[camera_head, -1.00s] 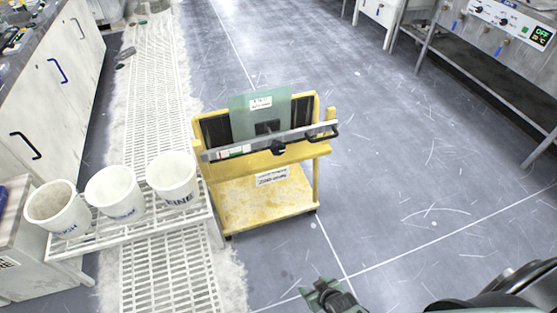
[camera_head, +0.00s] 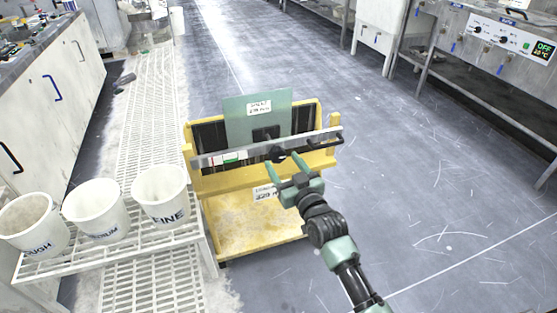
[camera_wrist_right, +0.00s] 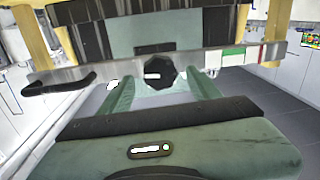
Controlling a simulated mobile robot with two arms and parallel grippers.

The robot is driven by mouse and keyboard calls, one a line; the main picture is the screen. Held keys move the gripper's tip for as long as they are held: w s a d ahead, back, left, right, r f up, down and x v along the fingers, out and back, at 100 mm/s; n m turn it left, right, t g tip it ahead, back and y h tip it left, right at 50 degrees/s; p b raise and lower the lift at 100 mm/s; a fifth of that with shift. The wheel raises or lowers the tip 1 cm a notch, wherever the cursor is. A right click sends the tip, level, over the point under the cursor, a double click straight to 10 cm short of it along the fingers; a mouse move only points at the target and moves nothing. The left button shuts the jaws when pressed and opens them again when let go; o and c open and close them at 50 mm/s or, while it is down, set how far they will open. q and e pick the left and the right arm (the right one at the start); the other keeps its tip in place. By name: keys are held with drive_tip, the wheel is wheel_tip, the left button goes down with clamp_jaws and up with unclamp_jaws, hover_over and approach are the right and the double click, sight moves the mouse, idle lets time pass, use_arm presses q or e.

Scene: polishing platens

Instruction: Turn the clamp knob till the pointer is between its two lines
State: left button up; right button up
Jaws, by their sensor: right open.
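The black clamp knob (camera_head: 279,155) sits on the front of a grey clamp bar (camera_head: 315,139) across a yellow cart (camera_head: 235,185). The right wrist view shows the knob (camera_wrist_right: 160,72) as many-sided, with a white mark. A strip with green, white and red parts (camera_head: 226,157) is on the bar's left; its pointer and lines are too small to make out. My right gripper (camera_head: 288,170) is open just in front of the knob. In the wrist view its fingers (camera_wrist_right: 163,88) are on either side of and below the knob, apart from it. My left gripper is out of view.
A green plate (camera_head: 240,120) with a label stands behind the bar. A black handle (camera_head: 326,141) sticks out at the bar's right end. Three white buckets (camera_head: 160,195) stand on a white rack at the left. The floor (camera_head: 430,180) right of the cart is clear.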

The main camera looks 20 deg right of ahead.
sight(278, 158)
drive_tip(key=shift+w+a, duration=0.15)
drive_tip(key=shift+w, duration=0.8)
drive_tip(key=shift+w+a, duration=0.1)
drive_tip(key=shift+w, duration=0.8)
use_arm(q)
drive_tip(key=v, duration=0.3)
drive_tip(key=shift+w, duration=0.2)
use_arm(e)
drive_tip(key=c, duration=1.3)
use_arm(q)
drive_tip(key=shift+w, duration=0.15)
use_arm(e)
drive_tip(key=shift+c, duration=0.2)
drive_tip(key=m+p, duration=0.2)
drive_tip(key=m, duration=0.4)
drive_tip(key=shift+m+t+p, duration=0.3)
drive_tip(key=shift+m+p, duration=0.1)
drive_tip(key=shift+m, duration=0.8)
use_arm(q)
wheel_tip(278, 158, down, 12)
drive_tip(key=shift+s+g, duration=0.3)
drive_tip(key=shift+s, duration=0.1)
use_arm(e)
drive_tip(key=shift+a+m, duration=0.1)
drive_tip(key=shift+m, duration=0.7)
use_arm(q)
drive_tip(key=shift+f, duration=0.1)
